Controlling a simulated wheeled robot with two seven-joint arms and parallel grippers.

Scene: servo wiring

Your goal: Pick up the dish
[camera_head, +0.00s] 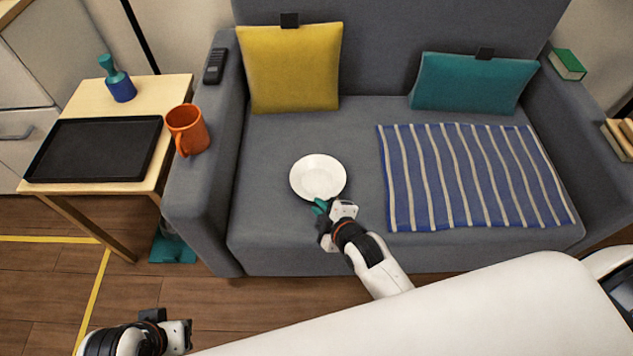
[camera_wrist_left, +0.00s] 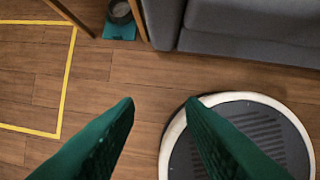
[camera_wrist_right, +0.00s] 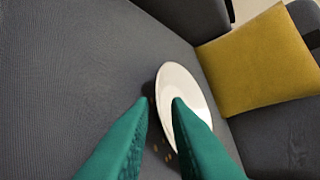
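The dish (camera_head: 318,176) is a round white plate on the grey sofa seat, below the yellow cushion. It also shows in the right wrist view (camera_wrist_right: 182,84), looking tilted there. My right gripper (camera_head: 321,207) is at the dish's near edge. In the right wrist view its green fingers (camera_wrist_right: 160,100) are apart, one in front of the dish and one just outside its left rim. Whether they touch the dish I cannot tell. My left gripper (camera_wrist_left: 160,100) is open and empty above the wooden floor, far from the dish.
A yellow cushion (camera_head: 292,68), a teal cushion (camera_head: 472,84) and a striped blanket (camera_head: 470,178) are on the sofa. An orange mug (camera_head: 187,130) and a remote (camera_head: 214,66) sit on its left arm. Small brown bits (camera_wrist_right: 165,148) lie by the dish.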

